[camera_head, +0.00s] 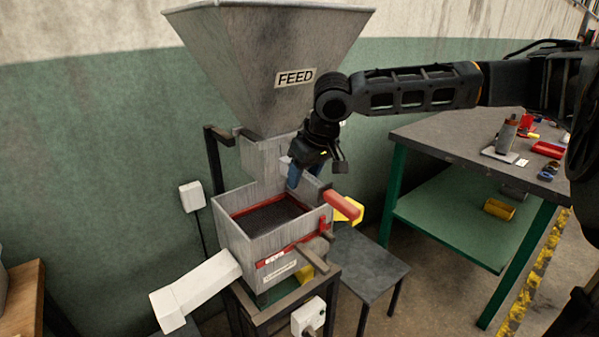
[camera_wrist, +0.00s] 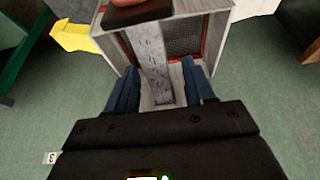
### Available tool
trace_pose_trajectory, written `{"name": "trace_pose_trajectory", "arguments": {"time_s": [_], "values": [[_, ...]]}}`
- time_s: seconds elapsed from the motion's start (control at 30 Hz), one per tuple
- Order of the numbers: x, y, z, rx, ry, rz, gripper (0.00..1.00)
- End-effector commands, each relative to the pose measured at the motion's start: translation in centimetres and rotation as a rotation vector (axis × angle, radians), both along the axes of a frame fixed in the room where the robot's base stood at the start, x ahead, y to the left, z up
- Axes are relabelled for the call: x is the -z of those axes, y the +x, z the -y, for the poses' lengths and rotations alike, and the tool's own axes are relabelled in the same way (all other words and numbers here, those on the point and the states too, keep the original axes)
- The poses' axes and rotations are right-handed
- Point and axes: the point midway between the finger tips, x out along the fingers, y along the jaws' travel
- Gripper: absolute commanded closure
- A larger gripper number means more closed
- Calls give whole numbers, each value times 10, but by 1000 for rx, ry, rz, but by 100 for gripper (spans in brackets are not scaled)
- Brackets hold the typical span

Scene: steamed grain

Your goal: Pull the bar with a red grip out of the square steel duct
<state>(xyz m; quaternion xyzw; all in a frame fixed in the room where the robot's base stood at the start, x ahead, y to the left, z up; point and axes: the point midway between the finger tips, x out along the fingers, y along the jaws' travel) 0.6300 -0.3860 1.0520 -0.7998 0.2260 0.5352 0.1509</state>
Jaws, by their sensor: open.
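The bar's red grip (camera_head: 340,203) sticks out to the right of the steel box under the hopper. A dark plate sits at the grip's inner end. The grip's edge also shows at the top of the wrist view (camera_wrist: 134,2). The square steel duct (camera_head: 262,156) comes down from the hopper behind my gripper. The bar's inner part cannot be made out. My gripper (camera_head: 303,176) is open, blue fingers pointing down, above and left of the grip and apart from it. In the wrist view a grey speckled steel strip (camera_wrist: 155,65) shows between the fingers.
The steel box (camera_head: 236,238) holds dark material inside a red rim. A yellow part (camera_head: 348,209) lies just beyond the grip. The FEED hopper (camera_head: 262,45) stands close above. A low grey table (camera_head: 368,262) and a cluttered workbench (camera_head: 455,143) are at the right.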

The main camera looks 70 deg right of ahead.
Motion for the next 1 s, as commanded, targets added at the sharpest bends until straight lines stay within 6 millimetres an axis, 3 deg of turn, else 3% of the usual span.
{"name": "trace_pose_trajectory", "arguments": {"time_s": [0.23, 0.8, 1.0], "values": [[0, 0, 0, 0, 0, 0, 47], [0, 0, 0, 0, 0, 0, 100], [0, 0, 0, 0, 0, 0, 100]]}}
